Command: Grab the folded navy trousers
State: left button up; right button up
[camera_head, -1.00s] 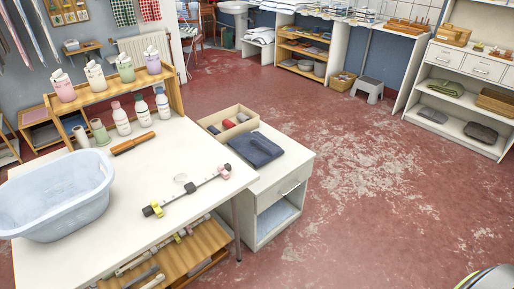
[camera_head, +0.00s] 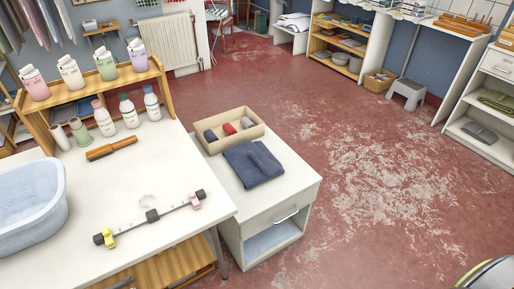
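The folded navy trousers (camera_head: 252,163) lie flat on top of a white drawer cabinet (camera_head: 228,199), beside a beige open box. One part of the fabric lies folded over the rest. Nothing is touching them but the cabinet top and perhaps the box edge. Neither of my grippers shows in the head view.
The beige box (camera_head: 259,131) holds small rolled items. A white table (camera_head: 150,238) to the left bears a pale blue tub (camera_head: 30,205), bottles, a brown-handled tool (camera_head: 112,148) and a bar with clamps (camera_head: 150,216). Red floor (camera_head: 380,190) right of the cabinet is clear.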

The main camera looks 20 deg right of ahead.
aim_at(255, 164)
jog(key=i+l+u, duration=0.3)
jog(key=l, duration=0.9)
jog(key=l+u, duration=0.3)
jog(key=l, duration=0.9)
jog(key=k, duration=0.05)
